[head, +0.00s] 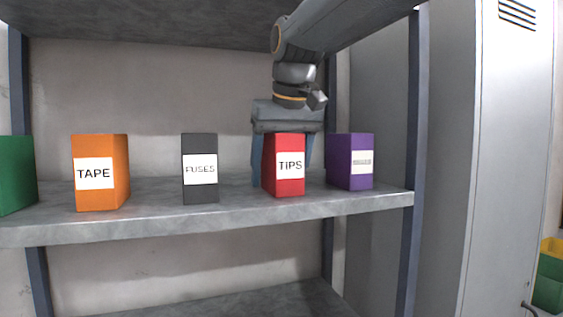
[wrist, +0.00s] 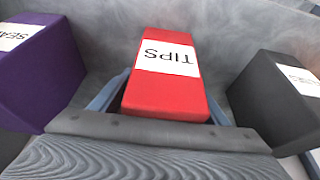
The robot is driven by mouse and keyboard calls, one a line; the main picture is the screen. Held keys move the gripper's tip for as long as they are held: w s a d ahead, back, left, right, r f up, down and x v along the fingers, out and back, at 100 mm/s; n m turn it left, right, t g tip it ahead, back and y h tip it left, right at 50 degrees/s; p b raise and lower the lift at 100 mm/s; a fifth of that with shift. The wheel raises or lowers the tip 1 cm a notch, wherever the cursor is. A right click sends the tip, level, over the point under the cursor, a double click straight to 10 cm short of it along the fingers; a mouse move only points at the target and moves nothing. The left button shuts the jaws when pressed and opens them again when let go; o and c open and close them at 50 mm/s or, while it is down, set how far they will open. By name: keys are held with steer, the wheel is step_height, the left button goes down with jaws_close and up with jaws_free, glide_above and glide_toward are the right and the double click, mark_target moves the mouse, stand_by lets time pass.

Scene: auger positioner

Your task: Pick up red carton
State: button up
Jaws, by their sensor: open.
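The red carton (head: 269,167) stands upright on the grey shelf, with a white label reading TIPS. In the wrist view the red carton (wrist: 165,92) fills the middle, its label upside down. My gripper (head: 284,165) reaches down from above, its blue-grey fingers on either side of the carton. In the wrist view my gripper (wrist: 165,100) is open, with one finger left and one finger right of the carton. I cannot tell whether either finger touches it. The gripper body hides part of the carton's near end in the wrist view.
On the shelf (head: 150,217), a purple carton (head: 338,163) stands close on the right and a dark FUSES carton (head: 200,194) on the left. An orange TAPE carton (head: 118,165) and a green one (head: 18,175) stand farther left. A shelf board (head: 150,22) hangs above.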

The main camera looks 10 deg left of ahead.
steer(key=c, duration=1.3)
steer(key=shift+r, duration=0.15)
